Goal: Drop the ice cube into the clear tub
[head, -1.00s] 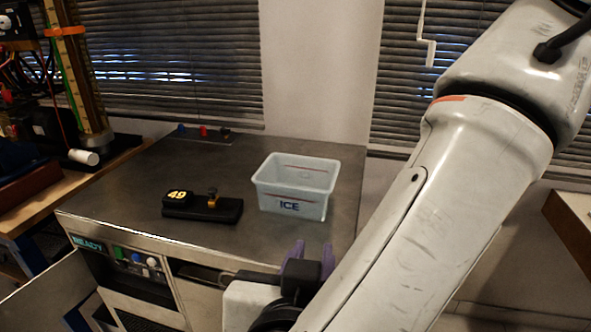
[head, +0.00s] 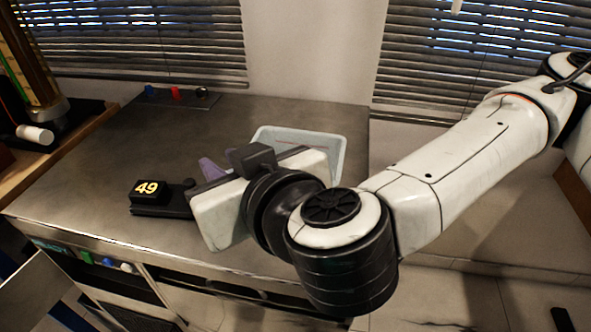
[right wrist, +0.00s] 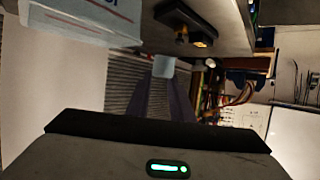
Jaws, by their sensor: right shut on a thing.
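The clear tub (head: 330,140) stands on the counter, partly hidden behind my right gripper and wrist in the head view. Part of its wall, with blue lettering, shows at the upper left of the right wrist view (right wrist: 85,22). My right gripper (head: 212,168) is over the counter, its purple fingers pointing left, in front of the tub and to its left. It is shut on the ice cube (right wrist: 163,66), a small pale blue block between the fingertips in the right wrist view. My left gripper is not in view.
A strip with small coloured knobs (head: 175,96) lies at the back edge.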

